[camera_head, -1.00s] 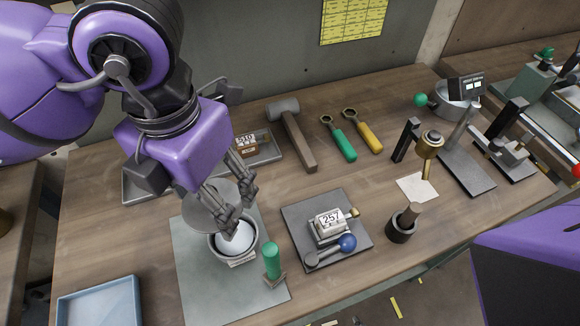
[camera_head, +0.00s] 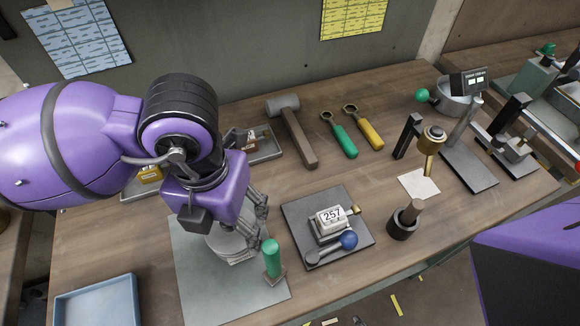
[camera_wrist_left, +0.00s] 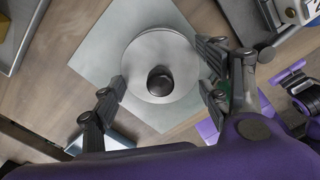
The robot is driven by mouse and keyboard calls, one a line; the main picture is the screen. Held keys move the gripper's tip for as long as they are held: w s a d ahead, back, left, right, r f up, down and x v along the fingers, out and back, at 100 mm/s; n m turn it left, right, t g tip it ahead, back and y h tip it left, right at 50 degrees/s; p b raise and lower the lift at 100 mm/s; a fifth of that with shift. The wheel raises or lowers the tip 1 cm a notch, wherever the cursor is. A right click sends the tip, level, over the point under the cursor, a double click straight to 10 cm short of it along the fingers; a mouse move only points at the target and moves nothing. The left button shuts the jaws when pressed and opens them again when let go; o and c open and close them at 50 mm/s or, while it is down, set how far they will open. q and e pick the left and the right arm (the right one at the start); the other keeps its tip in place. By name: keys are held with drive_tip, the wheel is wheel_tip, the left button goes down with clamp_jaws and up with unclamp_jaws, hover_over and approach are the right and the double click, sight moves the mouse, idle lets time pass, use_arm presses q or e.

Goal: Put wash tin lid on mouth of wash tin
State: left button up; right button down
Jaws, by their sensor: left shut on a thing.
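The wash tin lid (camera_wrist_left: 150,50) is a round grey disc with a black knob, seen from above in the left wrist view. My left gripper (camera_wrist_left: 162,88) is shut on it, with its fingers at opposite sides of the rim. In the head view the lid (camera_head: 228,243) is largely behind my left wrist. The wash tin (camera_head: 240,260) stands on the grey mat (camera_head: 200,295) beneath the lid; only a little of its front shows. The lid covers the tin from above in the wrist view. I cannot tell whether they touch.
A green-handled tool (camera_head: 271,258) stands just right of the tin. A dark plate with a counter (camera_head: 330,218) lies further right. A blue tray (camera_head: 97,302) is at front left. A hammer (camera_head: 296,135) and two wrenches (camera_head: 345,138) lie behind.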

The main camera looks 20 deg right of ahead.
use_arm(q)
drive_tip(key=shift+f, duration=0.1)
use_arm(e)
drive_tip(key=shift+w, duration=0.25)
use_arm(q)
drive_tip(key=shift+f+b, duration=0.4)
drive_tip(key=shift+f, duration=0.2)
drive_tip(key=shift+c, duration=0.4)
use_arm(e)
drive_tip(key=shift+s+a+f, duration=0.1)
drive_tip(key=shift+s+f, duration=0.05)
drive_tip(key=shift+f, duration=0.2)
use_arm(q)
drive_tip(key=o, duration=1.2)
drive_tip(key=shift+r, duration=0.15)
use_arm(e)
drive_tip(key=shift+r, duration=0.15)
use_arm(q)
drive_tip(key=shift+r+p, duration=0.35)
wheel_tip(320, 180, up, 12)
drive_tip(key=shift+r+p, duration=0.15)
drive_tip(key=shift+p, duration=0.25)
use_arm(e)
drive_tip(key=shift+w+a+r, duration=0.1)
drive_tip(key=shift+w+r, duration=0.2)
drive_tip(key=shift+w, duration=0.2)
drive_tip(key=shift+w+r, duration=0.3)
drive_tip(key=shift+w, duration=0.2)
